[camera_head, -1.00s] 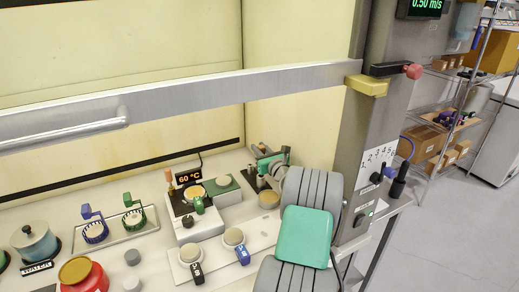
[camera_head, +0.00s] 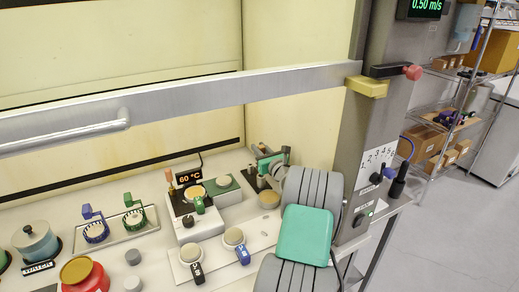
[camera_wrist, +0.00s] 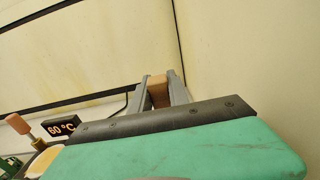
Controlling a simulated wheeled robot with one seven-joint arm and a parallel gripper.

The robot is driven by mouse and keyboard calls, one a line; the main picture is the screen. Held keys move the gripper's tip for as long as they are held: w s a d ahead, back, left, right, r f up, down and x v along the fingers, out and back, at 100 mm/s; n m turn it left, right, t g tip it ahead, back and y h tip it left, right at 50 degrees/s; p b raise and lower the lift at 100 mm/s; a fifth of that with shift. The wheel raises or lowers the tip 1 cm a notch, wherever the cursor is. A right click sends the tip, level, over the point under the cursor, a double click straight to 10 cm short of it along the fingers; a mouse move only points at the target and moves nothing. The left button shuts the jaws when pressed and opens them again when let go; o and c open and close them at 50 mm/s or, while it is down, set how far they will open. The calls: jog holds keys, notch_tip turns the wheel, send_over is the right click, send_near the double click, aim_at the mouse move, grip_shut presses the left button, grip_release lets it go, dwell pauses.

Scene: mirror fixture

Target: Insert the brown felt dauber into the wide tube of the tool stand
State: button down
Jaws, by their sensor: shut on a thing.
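In the wrist view, my gripper (camera_wrist: 161,91) is shut on a small tan-brown piece, which I take to be the brown felt dauber (camera_wrist: 157,79). Only its blunt end shows between the two grey fingers; the rest is hidden. In the head view, my gripper (camera_head: 266,160) is small, at the back right of the bench, beside dark and silver upright pieces (camera_head: 250,169) that may be the tool stand. I cannot make out the wide tube, and the dauber is not clear in this view.
A hotplate (camera_head: 184,207) with a 60 °C display (camera_head: 188,176) stands to the left, beside an upright pink-brown tipped piece (camera_head: 168,175). A metal sash bar (camera_head: 240,90) crosses above.

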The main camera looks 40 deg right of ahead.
aim_at(261, 149)
jog(key=shift+f+b, duration=1.85)
jog(key=shift+f, duration=1.35)
jog(key=c, duration=1.2)
grip_release()
notch_tip(261, 149, up, 4)
jog(key=shift+f+b, duration=0.25)
jog(key=shift+b, duration=0.2)
jog(key=s+a+r, duration=0.1)
jog(key=r, duration=0.1)
jog(key=s+a+r, duration=0.2)
jog(key=s+r, duration=0.1)
jog(key=shift+r, duration=0.35)
jog(key=s+a+r, duration=0.1)
jog(key=s+a, duration=0.1)
jog(key=s+a+r, duration=0.1)
jog(key=s+a, duration=0.1)
jog(key=s+a+r+b, duration=0.1)
jog(key=s+a, duration=0.1)
jog(key=shift+s+r, duration=0.4)
